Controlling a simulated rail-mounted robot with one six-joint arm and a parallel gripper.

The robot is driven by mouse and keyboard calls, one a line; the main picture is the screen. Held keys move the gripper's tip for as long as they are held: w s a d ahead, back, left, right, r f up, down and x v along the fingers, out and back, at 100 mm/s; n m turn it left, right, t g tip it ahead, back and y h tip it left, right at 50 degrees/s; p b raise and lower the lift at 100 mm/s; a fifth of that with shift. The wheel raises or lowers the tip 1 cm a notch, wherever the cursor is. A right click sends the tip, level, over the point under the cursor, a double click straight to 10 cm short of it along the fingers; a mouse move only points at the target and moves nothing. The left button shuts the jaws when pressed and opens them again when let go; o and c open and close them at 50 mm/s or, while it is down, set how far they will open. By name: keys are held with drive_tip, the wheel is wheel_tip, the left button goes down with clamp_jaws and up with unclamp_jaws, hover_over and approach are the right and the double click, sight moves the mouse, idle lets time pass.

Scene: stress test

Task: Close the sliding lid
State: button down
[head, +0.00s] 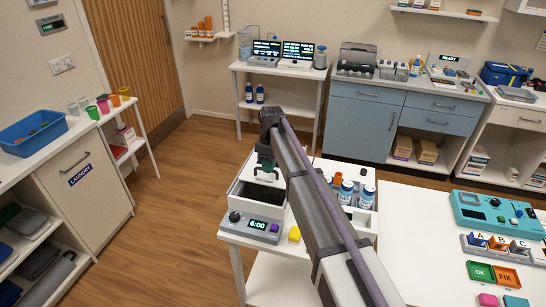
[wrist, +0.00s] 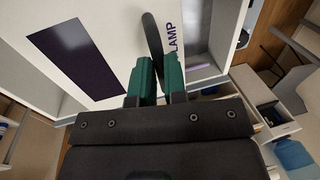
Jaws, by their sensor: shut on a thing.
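My gripper (head: 266,164) reaches down over a white box (head: 236,189) on the small white table. In the wrist view its green fingers (wrist: 158,84) are closed around a dark upright handle (wrist: 152,38). The handle stands on a white panel, apparently the sliding lid (wrist: 115,40), which bears a dark purple rectangle and the letters LAMP. In the head view a dark opening (head: 262,198) shows in the front left part of the box, so the box is at least partly open. My arm hides much of the lid in the head view.
A white table with a teal device (head: 490,212) is further right. The floor at left is clear.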

drive_tip(key=s, duration=0.2)
drive_tip(key=s+a, duration=0.1)
drive_tip(key=s, duration=0.2)
drive_tip(key=s+a, duration=0.1)
drive_tip(key=s, duration=0.2)
drive_tip(key=shift+s, duration=0.2)
drive_tip(key=c, duration=1.2)
unclamp_jaws()
drive_tip(key=shift+s, duration=0.15)
drive_tip(key=shift+c, duration=0.2)
drive_tip(key=shift+o, duration=0.4)
wheel_tip(320, 180, up, 10)
drive_tip(key=w+p, duration=0.2)
drive_tip(key=p, duration=0.8)
drive_tip(key=shift+w+d+r+p, duration=0.15)
drive_tip(key=shift+d+r+p, duration=0.1)
drive_tip(key=shift+p, duration=0.05)
